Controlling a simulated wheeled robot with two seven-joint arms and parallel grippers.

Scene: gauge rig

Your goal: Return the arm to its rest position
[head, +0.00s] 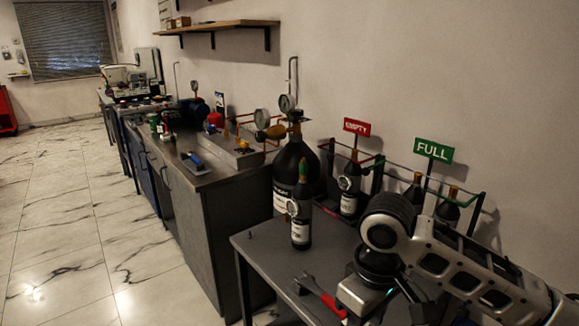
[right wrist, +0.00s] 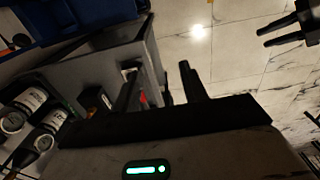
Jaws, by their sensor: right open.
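My right arm (head: 460,260) reaches in from the right in the head view, bent over the right part of the grey table. Two dark, parallel prongs at the upper right of that view look like my left gripper (right wrist: 262,37), apart and empty over the floor. The left arm does not show in the head view.
A red tool (head: 322,296) lies on the grey table (head: 262,248) beside my right wrist. A dark bottle (head: 300,222) stands there, with racked bottles behind under EMPTY (head: 357,127) and FULL (head: 433,150) signs. A large black cylinder (head: 290,170) stands behind. The marble floor (head: 60,230) is clear.

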